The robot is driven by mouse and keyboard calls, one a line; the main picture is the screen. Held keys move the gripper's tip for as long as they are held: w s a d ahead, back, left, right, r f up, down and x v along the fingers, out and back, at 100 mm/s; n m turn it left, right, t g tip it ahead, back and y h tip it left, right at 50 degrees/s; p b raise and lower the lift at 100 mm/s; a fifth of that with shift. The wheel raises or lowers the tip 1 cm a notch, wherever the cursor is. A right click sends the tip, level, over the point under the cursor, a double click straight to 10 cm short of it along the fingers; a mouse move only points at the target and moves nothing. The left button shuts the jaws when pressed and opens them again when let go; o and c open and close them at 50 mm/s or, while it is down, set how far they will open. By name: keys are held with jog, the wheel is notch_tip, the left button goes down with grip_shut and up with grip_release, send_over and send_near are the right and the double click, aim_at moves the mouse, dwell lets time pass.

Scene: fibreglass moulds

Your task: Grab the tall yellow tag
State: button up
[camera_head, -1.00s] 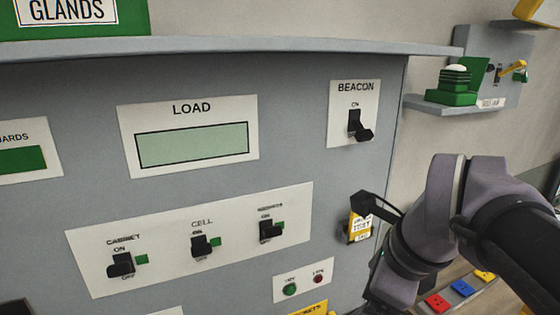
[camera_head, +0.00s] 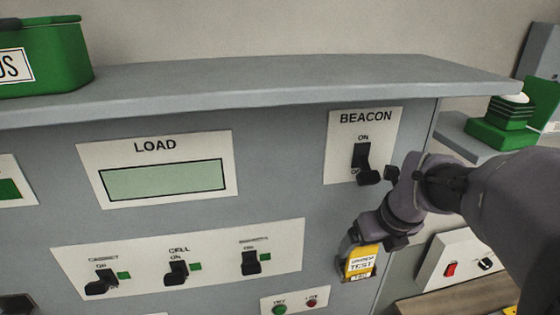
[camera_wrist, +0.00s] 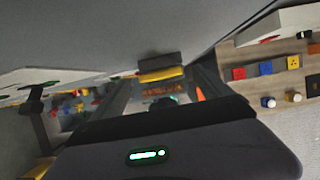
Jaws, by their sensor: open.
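The yellow tag (camera_head: 360,264) with a white label reading TEST hangs upright on the grey cabinet front, below the BEACON switch. My gripper (camera_head: 366,240) is at the upper part of the tag, coming in from the right, and partly hides its top edge. In the wrist view a yellow edge (camera_wrist: 162,75), likely the tag's, shows ahead between the open fingers (camera_wrist: 160,88), with a dark bar (camera_wrist: 158,60) just above it. The jaws are open. I cannot tell whether the fingers touch the tag.
The BEACON switch (camera_head: 364,162) stands out close above my wrist. The cabinet's top ledge (camera_head: 270,82) overhangs the panel. A white box with a red switch (camera_head: 450,269) sits lower right.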

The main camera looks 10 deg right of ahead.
aim_at(365, 248)
jog(key=x, duration=0.4)
jog(key=shift+w+d, duration=0.15)
jog(key=c, duration=1.4)
jog(key=shift+r, duration=0.1)
